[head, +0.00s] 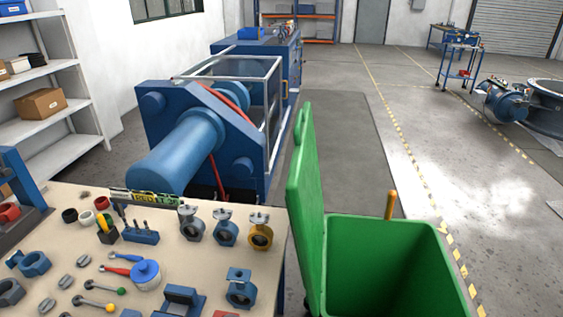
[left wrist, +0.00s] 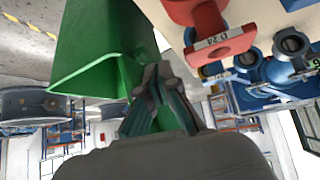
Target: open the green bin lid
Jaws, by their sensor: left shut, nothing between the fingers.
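The green bin (head: 400,262) stands at the right of the workbench in the head view. Its lid (head: 303,190) is swung up and stands nearly upright at the bin's left side, so the dark inside shows. In the left wrist view the picture is turned over and green bin surfaces (left wrist: 105,40) fill the upper left. My left gripper (left wrist: 157,78) is there in the middle, its fingers shut and empty, close to the green surfaces. I cannot tell whether it touches them. Neither gripper shows in the head view.
The workbench (head: 225,262) holds several valves, fittings and tools left of the bin. A large blue machine (head: 215,135) stands behind the bench. A yellow-orange post (head: 391,204) rises at the bin's far edge. Floor right of the bin is clear.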

